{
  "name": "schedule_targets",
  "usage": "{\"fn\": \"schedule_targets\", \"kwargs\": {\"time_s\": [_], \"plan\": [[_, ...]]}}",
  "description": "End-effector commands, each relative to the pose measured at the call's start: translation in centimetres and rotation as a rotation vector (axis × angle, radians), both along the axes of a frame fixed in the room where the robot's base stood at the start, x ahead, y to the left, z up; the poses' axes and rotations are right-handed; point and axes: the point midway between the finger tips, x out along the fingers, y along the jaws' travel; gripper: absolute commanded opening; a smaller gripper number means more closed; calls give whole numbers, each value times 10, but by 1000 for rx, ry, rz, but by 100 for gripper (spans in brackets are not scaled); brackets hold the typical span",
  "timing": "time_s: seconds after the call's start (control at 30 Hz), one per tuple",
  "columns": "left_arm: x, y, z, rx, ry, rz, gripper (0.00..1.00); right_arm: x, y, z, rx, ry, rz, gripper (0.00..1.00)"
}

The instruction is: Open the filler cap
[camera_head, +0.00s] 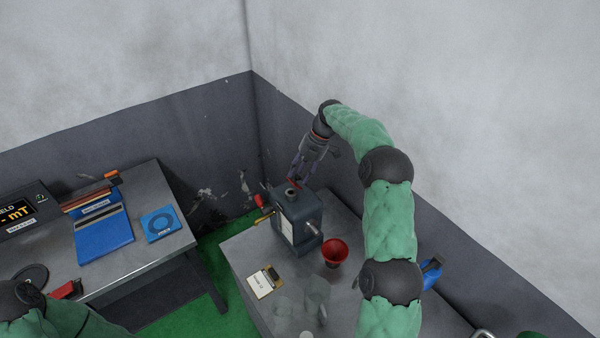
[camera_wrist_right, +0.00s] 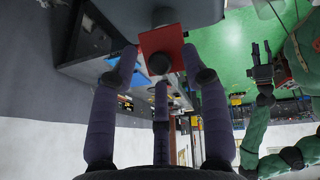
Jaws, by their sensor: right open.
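The hydraulic fixture (camera_head: 300,217) is a dark grey box on the right bench. A short dark filler neck (camera_head: 291,192) stands on its top. A red square piece, seemingly the filler cap (camera_wrist_right: 162,42), shows between my fingertips in the right wrist view, with a dark round part at its lower edge. Whether the cap is shut is unclear. My right gripper (camera_head: 299,178) is open just above and behind the neck, its fingers (camera_wrist_right: 163,78) spread around the red piece without a visible grip.
The left table (camera_head: 160,250) holds blue items. Walls close off the back.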

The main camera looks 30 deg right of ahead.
Motion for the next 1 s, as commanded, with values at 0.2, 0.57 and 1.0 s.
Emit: {"fn": "schedule_targets", "kwargs": {"time_s": [0.2,0.57,1.0], "plan": [[0,0,0,0,0,0,40,0,2,-5,1,1,1,46],[0,0,0,0,0,0,40,0,2,-5,1,2,0,0],[0,0,8,0,0,0,40,2,-11,-7,157,28,-6,0]]}}
